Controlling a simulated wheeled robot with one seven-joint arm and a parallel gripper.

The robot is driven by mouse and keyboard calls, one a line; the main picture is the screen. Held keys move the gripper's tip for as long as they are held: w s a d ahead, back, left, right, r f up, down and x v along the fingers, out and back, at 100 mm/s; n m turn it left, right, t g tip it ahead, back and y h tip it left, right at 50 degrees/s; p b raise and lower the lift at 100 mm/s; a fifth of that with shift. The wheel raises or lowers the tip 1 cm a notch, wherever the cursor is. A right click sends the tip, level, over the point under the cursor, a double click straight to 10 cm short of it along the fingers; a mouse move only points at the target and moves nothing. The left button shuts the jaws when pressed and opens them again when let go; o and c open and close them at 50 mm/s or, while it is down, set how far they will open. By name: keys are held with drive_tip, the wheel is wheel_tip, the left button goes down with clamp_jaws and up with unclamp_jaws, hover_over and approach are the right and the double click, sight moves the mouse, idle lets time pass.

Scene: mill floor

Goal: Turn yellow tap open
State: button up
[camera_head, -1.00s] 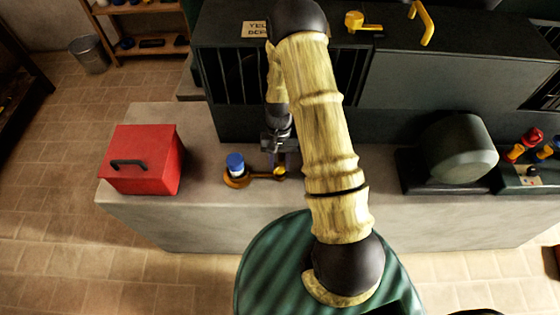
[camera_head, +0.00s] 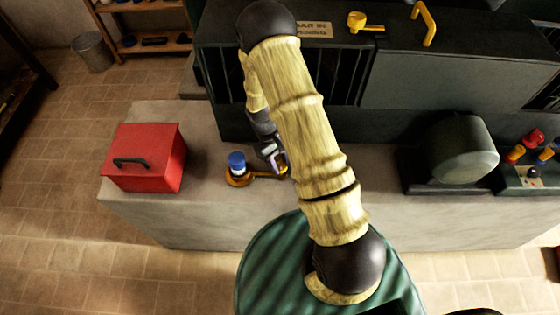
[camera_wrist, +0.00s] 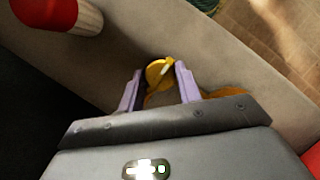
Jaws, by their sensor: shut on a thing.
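The yellow tap (camera_wrist: 157,72) shows between the two pale purple fingers of my gripper (camera_wrist: 160,82) in the wrist view. My gripper is shut on it. In the head view my gripper (camera_head: 279,164) is low over the bench, at the right end of an orange-brown fitting (camera_head: 262,175). That fitting carries a white cylinder with a blue top (camera_head: 236,162) at its left end. My arm and gripper mostly hide the tap in the head view.
A red box (camera_head: 145,157) with a black handle stands on the bench (camera_head: 230,215) at left. A dark rounded machine (camera_head: 460,150) stands at right. A red-and-cream object (camera_wrist: 62,14) is at the wrist view's upper left. Dark cabinets with yellow handles (camera_head: 424,22) rise behind.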

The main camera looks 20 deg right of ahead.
drive_tip(key=shift+w, duration=0.15)
drive_tip(key=o, duration=1)
drive_tip(key=b+v, duration=0.1)
drive_tip(key=v, duration=1.1)
drive_tip(key=shift+a, duration=0.1)
